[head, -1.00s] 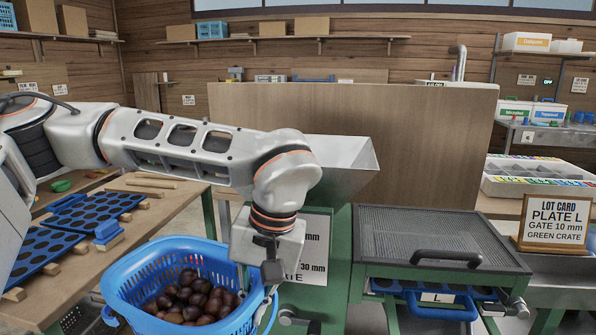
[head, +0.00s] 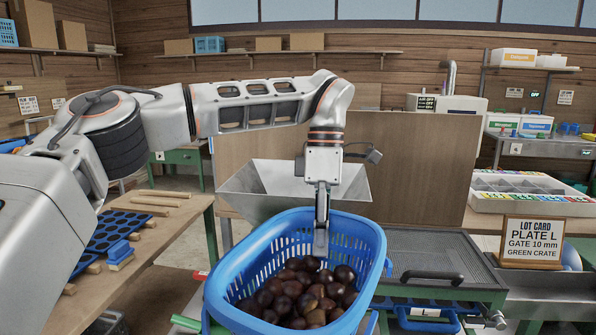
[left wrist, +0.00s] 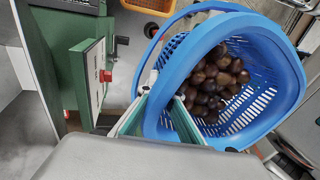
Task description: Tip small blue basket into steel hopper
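The small blue basket (head: 235,284) is perforated and holds several brown chestnuts (head: 300,295). It hangs roughly upright in front of the steel hopper (head: 240,190), whose lower part it hides. My left gripper (head: 321,245) reaches down over the basket's far side, its fingers shut on the rim. In the left wrist view the fingers (left wrist: 140,112) meet the edge of the blue basket (left wrist: 278,50), with the chestnuts (left wrist: 212,85) still inside. My right gripper is in neither view.
A mesh-topped grader (head: 430,262) with a black handle stands right of the basket. A wooden panel (head: 420,170) rises behind it. The lot card (head: 532,242) stands at right. A wooden table (head: 160,245) with blue hole plates is at left.

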